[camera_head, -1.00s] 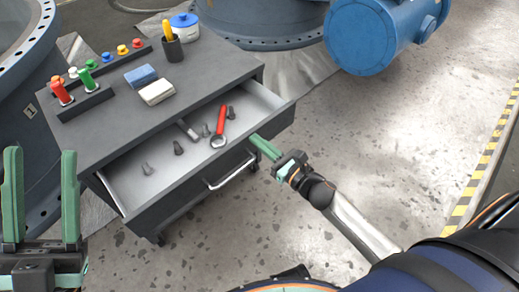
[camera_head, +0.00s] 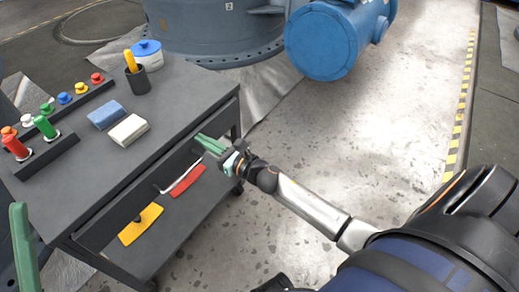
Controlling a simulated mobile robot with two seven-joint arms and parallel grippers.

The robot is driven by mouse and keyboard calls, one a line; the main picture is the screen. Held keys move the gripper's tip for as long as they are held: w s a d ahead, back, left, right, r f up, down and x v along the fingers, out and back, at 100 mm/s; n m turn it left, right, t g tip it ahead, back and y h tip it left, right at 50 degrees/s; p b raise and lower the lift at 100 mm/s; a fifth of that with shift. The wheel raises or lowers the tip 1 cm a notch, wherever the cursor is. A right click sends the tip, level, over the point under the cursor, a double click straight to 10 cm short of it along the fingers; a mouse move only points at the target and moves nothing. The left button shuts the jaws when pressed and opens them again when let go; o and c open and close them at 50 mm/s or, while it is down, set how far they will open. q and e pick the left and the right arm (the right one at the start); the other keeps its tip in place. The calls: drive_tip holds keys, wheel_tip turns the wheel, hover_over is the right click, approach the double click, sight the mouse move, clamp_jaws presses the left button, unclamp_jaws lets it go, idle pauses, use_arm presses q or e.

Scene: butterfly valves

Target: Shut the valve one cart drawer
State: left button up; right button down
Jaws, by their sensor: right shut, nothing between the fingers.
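The dark grey cart (camera_head: 180,95) stands at the left, and its drawer (camera_head: 122,212) looks pushed in, with its front close under the top and no inside showing. The pale bar handle (camera_head: 182,179) is on the drawer front. My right gripper (camera_head: 203,140) is shut and empty. Its green fingertips are at the right end of the drawer front; I cannot tell whether they touch it. One green finger of my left gripper (camera_head: 23,250) shows at the lower left edge; its other finger is out of view.
On the cart top are a blue block (camera_head: 107,115), a white block (camera_head: 129,129), a dark cup (camera_head: 137,80), a blue-lidded pot (camera_head: 147,54) and coloured knobs. Red (camera_head: 188,180) and yellow (camera_head: 141,224) pieces lie lower in the cart.

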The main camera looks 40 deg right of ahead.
use_arm(q)
drive_tip(key=shift+w, duration=0.25)
use_arm(e)
drive_tip(key=shift+x, duration=0.9)
drive_tip(key=shift+r, duration=0.25)
use_arm(q)
drive_tip(key=shift+s+f, duration=0.1)
use_arm(e)
drive_tip(key=shift+f, duration=0.1)
